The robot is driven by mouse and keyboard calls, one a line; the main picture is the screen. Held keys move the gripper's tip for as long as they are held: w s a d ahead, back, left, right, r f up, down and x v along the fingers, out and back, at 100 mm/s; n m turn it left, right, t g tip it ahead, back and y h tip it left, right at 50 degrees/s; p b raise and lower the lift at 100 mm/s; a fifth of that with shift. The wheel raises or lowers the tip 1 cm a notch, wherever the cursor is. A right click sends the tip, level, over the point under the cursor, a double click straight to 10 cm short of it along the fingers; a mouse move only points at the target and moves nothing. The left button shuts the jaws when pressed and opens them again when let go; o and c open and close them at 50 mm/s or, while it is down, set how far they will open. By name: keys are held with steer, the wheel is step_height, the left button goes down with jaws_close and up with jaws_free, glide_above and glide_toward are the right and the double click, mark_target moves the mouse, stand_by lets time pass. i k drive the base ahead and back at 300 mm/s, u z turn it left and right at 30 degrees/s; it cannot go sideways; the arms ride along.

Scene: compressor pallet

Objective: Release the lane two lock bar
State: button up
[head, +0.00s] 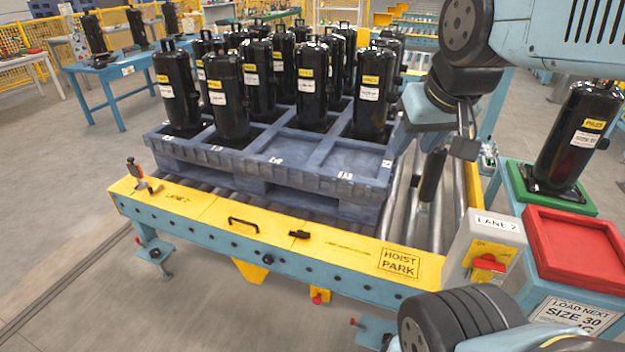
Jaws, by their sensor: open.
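The yellow lane two front rail (190,202), marked LANE 2, runs across the front of the roller lane. Its middle section carries a black bow handle (243,224) and a small black latch (300,234). A red-tipped clamp (142,180) stands at its left end. I cannot tell which part is the lock bar, or its state. A grey LANE 2 box (487,245) with a red switch handle (488,262) stands at the rail's right end. My gripper (446,165) hangs open and empty, above the rollers right of the pallet, apart from the rail and handle.
A blue-grey pallet (270,175) with several black compressors sits on the rollers behind the rail. At right are a red bin (575,250) and a compressor (575,140) on a green tray (548,197). The floor (140,310) at front left is clear.

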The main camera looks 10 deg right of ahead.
mark_target(478, 275)
steer(key=u, duration=0.4)
steer(key=i, duration=0.15)
steer(key=z, duration=2.9)
steer(key=k, duration=0.5)
steer(key=u, duration=0.4)
